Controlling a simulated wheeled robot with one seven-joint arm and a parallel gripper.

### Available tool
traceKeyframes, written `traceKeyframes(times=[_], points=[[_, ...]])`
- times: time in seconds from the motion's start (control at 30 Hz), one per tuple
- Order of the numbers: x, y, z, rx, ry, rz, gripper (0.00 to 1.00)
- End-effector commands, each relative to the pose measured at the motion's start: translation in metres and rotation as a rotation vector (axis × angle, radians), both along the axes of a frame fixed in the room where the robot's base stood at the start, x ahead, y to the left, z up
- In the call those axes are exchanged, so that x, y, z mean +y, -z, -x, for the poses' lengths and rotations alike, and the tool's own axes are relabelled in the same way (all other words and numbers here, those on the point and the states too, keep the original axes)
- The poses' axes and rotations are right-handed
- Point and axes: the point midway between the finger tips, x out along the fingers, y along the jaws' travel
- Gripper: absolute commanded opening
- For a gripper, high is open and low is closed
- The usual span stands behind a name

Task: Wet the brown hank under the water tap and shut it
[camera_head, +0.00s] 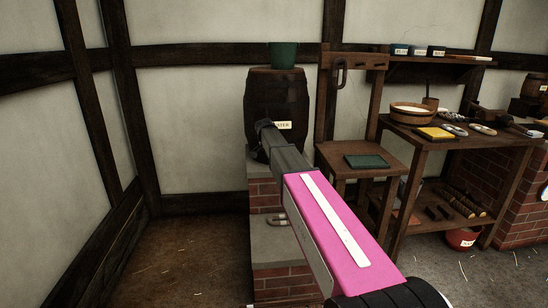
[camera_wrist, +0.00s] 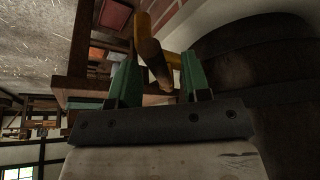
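The barrel (camera_head: 277,98) labelled WATER stands on a brick and stone stand; its dark side also shows in the wrist view (camera_wrist: 262,50). My gripper (camera_wrist: 158,80) is at the barrel's front, with its green fingers apart. The tap (camera_wrist: 151,56), brass-yellow and brown, shows between and beyond the fingers; I cannot tell whether they touch it. In the head view my arm hides the tap and the fingertips. A small brownish loop (camera_head: 277,220), apparently the brown hank, lies on the lower stone ledge, partly hidden by my arm. No water stream is visible.
A green bucket (camera_head: 283,55) stands on the barrel. To the right is a wooden stand with a dark hanging loop (camera_head: 341,75) and a green pad (camera_head: 366,161). Beyond it, a workbench (camera_head: 440,146) holds a wooden tub (camera_head: 411,113) and small items. The left floor is clear.

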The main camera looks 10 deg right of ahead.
Motion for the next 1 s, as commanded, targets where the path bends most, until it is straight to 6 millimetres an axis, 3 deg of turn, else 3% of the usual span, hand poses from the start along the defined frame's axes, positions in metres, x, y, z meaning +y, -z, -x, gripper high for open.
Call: traceKeyframes(times=[0.27, 0.7, 1.0], points=[[0.002, -0.007, 0.003, 0.0, -0.002, 0.001, 0.44], [0.023, -0.077, 0.023, -0.001, -0.001, 0.0, 0.44], [0.029, -0.099, 0.029, 0.0, -0.001, 0.0, 0.44]])
